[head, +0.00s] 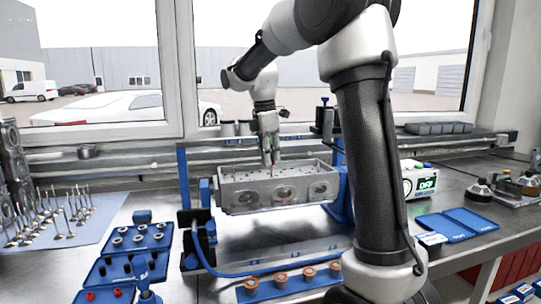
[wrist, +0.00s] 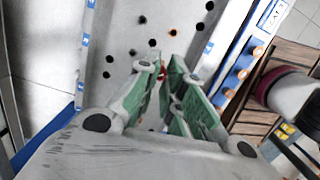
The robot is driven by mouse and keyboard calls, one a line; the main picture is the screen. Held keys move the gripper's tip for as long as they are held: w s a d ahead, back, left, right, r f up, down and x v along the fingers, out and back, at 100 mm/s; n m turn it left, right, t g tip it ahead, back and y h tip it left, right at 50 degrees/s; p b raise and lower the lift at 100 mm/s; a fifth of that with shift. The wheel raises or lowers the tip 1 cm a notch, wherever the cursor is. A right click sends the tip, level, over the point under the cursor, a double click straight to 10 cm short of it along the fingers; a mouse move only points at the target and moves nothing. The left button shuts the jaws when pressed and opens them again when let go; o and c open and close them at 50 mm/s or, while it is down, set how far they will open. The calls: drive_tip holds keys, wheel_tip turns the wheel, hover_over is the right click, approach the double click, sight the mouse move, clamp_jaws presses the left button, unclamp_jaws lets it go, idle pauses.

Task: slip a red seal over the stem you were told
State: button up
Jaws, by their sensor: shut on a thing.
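My gripper (head: 270,160) points down over the grey metal cylinder head (head: 277,199), with its tips at the open top. In the wrist view my green-padded fingers (wrist: 168,76) are close together on a small red seal (wrist: 163,71), mostly hidden between them. The cylinder head's top (wrist: 120,45) shows several dark holes there, and a few near the tips look brownish or orange. I cannot tell which stem is under the seal, or whether it touches one. Other red seals (head: 90,296) sit in the blue tray (head: 106,272) at lower left.
A blue stand (head: 185,195) frames the cylinder head. A blue tray with copper-coloured round parts (head: 281,277) lies in front. Valves stand on a blue mat (head: 60,226) at left. A white-and-green canister (head: 417,180) and flat blue trays (head: 457,222) are at right.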

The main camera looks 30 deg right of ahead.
drive_tip(key=shift+f, duration=0.3)
drive_tip(key=o, duration=0.7)
drive_tip(key=shift+r, duration=0.1)
